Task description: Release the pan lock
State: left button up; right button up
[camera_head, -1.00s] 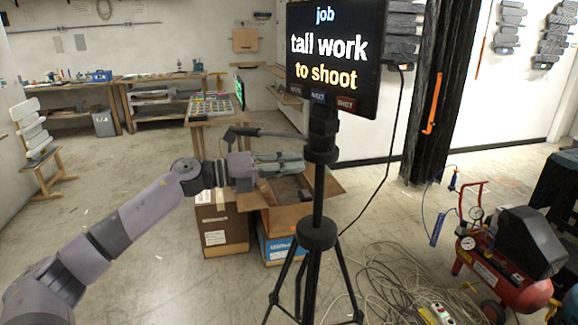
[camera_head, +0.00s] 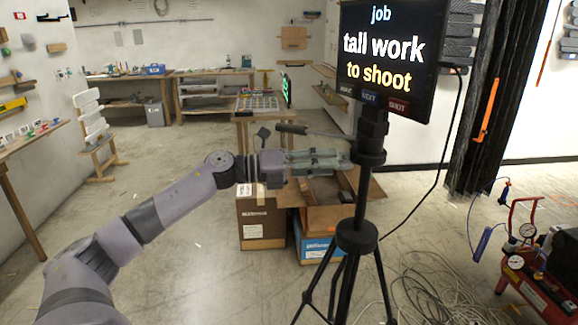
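A black tripod (camera_head: 360,195) stands right of centre and carries a monitor (camera_head: 385,60). Its head (camera_head: 369,138) sits just below the monitor, and a dark handle (camera_head: 293,128) reaches left from it. I cannot make out the pan lock as a separate part. My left gripper (camera_head: 346,160) points right, below the handle, with its grey fingertips beside the tripod head. The view does not show whether they touch it or how far apart they are. My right gripper is not in view.
Cardboard boxes (camera_head: 262,220) stand on the floor behind my gripper. Cables (camera_head: 430,285) lie right of the tripod's legs, and a red compressor (camera_head: 530,285) is at the lower right. A workbench (camera_head: 30,140) is at the left. The floor left of the boxes is open.

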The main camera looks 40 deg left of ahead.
pick_arm(q)
jog(key=v, duration=0.8)
jog(key=shift+s+a, duration=0.25)
jog(key=shift+a, duration=0.1)
